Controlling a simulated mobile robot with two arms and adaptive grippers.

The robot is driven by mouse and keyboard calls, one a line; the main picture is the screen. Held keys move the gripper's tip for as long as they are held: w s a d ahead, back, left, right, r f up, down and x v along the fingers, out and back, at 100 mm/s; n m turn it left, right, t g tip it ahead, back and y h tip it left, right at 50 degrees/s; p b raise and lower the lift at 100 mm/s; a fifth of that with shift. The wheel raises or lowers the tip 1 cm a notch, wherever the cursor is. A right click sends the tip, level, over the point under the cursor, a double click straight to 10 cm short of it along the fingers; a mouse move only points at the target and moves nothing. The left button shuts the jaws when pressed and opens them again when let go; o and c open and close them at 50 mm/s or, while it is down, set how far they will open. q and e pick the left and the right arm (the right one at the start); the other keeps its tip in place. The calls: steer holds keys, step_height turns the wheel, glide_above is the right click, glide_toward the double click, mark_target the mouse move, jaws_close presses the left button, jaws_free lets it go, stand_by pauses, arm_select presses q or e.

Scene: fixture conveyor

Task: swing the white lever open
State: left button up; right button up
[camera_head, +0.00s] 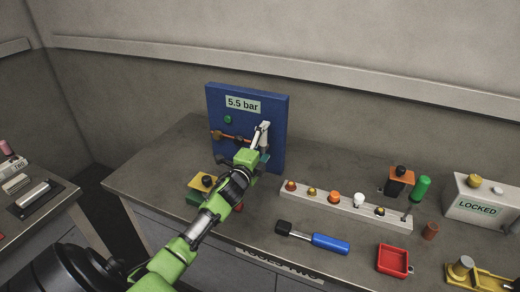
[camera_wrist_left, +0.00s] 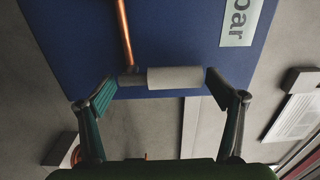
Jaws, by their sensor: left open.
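A blue upright panel (camera_head: 275,104) with a "5.5 bar" label stands at the back of the bench. The white lever (camera_head: 265,127) is at the right end of a copper pipe (camera_head: 222,135) on this panel. In the left wrist view, the lever (camera_wrist_left: 175,77) shows as a pale bar near the panel edge. My left gripper (camera_head: 258,153) is in front of the panel, just below the lever. Its fingers are apart, one toward each end of the pale bar (camera_wrist_left: 163,82). I cannot tell whether they touch it. My right gripper is not in view.
To the right are a white strip with coloured knobs (camera_head: 320,197), a blue-handled tool (camera_head: 330,242), a red tray (camera_head: 393,260) and a "LOCKED" box (camera_head: 480,203). A yellow and green block (camera_head: 195,197) sits left of my arm. Bare bench (camera_head: 150,165) lies left of the panel.

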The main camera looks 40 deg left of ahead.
arm_select(q)
steer(key=v, duration=1.1)
steer(key=shift+s, duration=0.3)
steer(key=shift+d, duration=0.15)
